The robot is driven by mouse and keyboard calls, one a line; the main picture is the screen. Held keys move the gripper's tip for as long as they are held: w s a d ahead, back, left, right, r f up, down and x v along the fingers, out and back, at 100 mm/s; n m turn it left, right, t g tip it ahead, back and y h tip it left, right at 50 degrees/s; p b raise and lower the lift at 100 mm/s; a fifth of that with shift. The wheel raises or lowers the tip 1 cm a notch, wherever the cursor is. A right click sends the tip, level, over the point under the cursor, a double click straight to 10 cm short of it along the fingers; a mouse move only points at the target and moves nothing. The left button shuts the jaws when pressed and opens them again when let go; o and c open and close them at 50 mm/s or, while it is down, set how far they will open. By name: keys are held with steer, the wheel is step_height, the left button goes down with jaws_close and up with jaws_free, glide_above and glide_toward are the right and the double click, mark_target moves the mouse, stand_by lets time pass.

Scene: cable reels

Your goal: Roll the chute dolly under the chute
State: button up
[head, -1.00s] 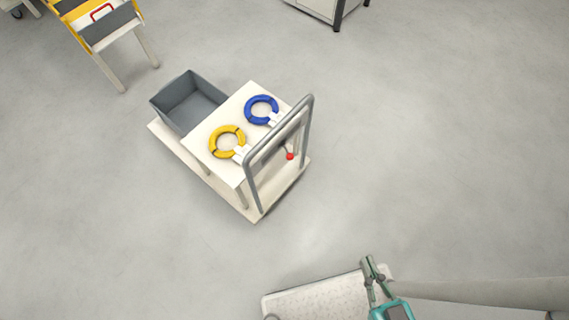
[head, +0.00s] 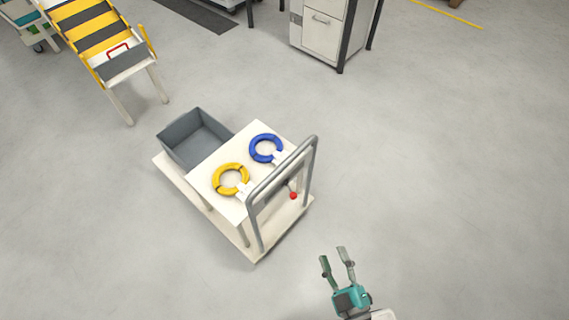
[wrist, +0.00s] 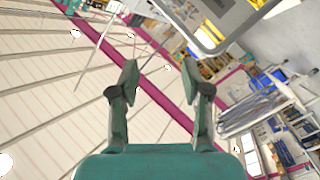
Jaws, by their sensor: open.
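The chute dolly (head: 174,175) is a cream cart in the middle of the head view. It carries a grey bin (head: 181,158) at its far left end and a raised cream shelf with a yellow ring (head: 216,187) and a blue ring (head: 254,148). Its grey push handle (head: 313,165) stands at the near right end, with a red knob (head: 293,196) low beside it. The chute (head: 83,24), striped yellow and dark grey on pale legs, is at the upper left. My gripper (head: 335,252) is open and empty, right of and below the handle, apart from it. In the wrist view, nothing is between the fingers (wrist: 161,80).
A grey cabinet (head: 322,33) with dark legs stands at the top. A dark mat (head: 197,12) lies left of it. A yellow floor line (head: 446,13) is at the upper right. Bare floor lies between dolly and chute and on the right.

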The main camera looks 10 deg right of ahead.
steer(key=w+a+f+n+t+y, duration=0.1)
steer(key=w+f+n, duration=0.3)
steer(key=w, duration=0.5)
steer(key=n+y, duration=0.2)
steer(key=n, duration=0.4)
glide_toward(285, 164)
steer(key=shift+n+t, duration=0.3)
steer(key=shift+t, duration=0.1)
steer(key=x, duration=0.3)
steer(key=f+x, duration=0.1)
steer(key=x, duration=0.6)
steer(key=shift+w+f, duration=0.35)
steer(key=shift+w, duration=0.05)
jaws_close()
